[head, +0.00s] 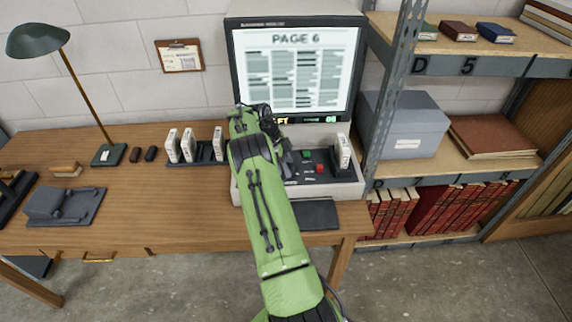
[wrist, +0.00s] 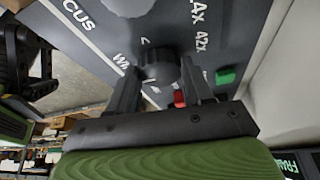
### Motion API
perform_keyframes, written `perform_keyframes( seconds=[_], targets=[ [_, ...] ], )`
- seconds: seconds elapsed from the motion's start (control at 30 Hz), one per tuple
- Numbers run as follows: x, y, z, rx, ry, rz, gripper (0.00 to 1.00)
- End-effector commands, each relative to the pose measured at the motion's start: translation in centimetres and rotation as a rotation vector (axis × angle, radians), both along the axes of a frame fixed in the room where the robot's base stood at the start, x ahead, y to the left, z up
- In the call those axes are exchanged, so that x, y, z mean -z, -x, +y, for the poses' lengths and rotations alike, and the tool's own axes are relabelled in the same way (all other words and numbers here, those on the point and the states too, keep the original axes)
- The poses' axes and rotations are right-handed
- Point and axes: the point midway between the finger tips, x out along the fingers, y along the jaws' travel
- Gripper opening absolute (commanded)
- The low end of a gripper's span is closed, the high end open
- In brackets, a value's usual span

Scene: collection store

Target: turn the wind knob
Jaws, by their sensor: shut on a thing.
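The wind knob (wrist: 159,66) is a dark ribbed round knob on the microfilm reader's grey control panel, with part of a "WIND" label beside it in the wrist view. My gripper (wrist: 160,82) has one finger on each side of the knob and is shut on it. In the head view my green arm reaches over the desk to the reader (head: 352,188), and the arm hides the knob and fingertips. The reader's screen (head: 297,72) shows "PAGE 6", with a small lit display under it, partly covered by my arm.
Green (wrist: 226,76) and red (wrist: 180,97) buttons sit close to my right finger. A white film box (head: 342,152) stands at the panel's right. A rack (head: 180,164) of boxes is left of the reader, and a shelf post (head: 390,90) rises right.

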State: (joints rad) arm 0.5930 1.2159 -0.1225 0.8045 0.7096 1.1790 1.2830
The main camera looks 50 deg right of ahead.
Motion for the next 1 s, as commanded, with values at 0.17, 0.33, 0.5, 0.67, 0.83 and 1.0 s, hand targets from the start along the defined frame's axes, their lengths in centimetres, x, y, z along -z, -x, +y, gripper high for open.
perform_keyframes(
  seconds=[0.17,0.33,0.5,0.67,0.83,1.0],
  targets=[
    [0.0,-0.1,0.0,-0.001,0.001,-0.002,0.72],
    [0.0,0.0,0.0,-0.001,0.000,0.000,0.76],
    [-0.4,-0.2,0.0,-0.002,0.002,-0.001,0.76],
    [-3.4,-1.2,0.6,-0.004,0.005,-0.003,0.76],
    [-8.1,-2.8,1.7,-0.005,0.005,-0.002,0.76],
    [-12.3,-4.2,2.6,-0.004,0.003,-0.002,0.76]
  ],
)
